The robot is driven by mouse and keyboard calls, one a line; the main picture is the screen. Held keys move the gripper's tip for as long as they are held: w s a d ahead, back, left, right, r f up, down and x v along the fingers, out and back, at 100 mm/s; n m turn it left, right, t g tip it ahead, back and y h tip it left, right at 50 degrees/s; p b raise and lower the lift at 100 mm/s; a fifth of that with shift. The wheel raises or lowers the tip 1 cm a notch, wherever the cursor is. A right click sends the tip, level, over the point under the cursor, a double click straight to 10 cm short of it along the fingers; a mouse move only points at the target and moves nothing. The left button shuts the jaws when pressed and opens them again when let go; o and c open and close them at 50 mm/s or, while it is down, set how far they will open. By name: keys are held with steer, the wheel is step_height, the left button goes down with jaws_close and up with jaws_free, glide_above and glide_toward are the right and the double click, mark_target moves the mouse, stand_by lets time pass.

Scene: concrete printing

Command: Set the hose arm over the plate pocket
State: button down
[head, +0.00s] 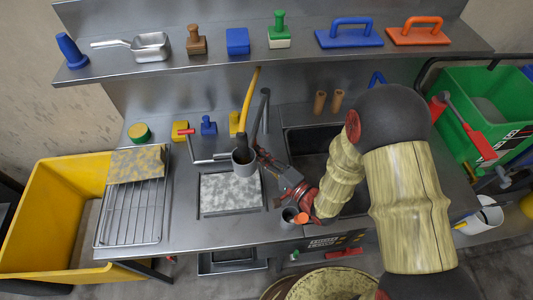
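The hose arm (210,159) is a grey bent rod with a red grip (186,131) at its left end. Its right end meets a grey cup-shaped nozzle (243,168), into which a yellow and black hose (248,105) runs from above. The nozzle is at the back right edge of the plate pocket (202,213). A speckled white plate (230,190) lies in this recess. My gripper (264,160), dark with red parts, points up-left, with its tips close to the nozzle's right side. Contact and finger opening are too small to tell.
A sink (305,140) lies behind my arm. A small grey cup (289,214) and an orange piece (301,218) are by my wrist. A wire rack (130,225) bears a speckled slab (138,163) at left. A shelf (350,57) with tools spans the back. Yellow (45,215) and green (500,85) bins flank the bench.

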steer(key=shift+a, duration=0.85)
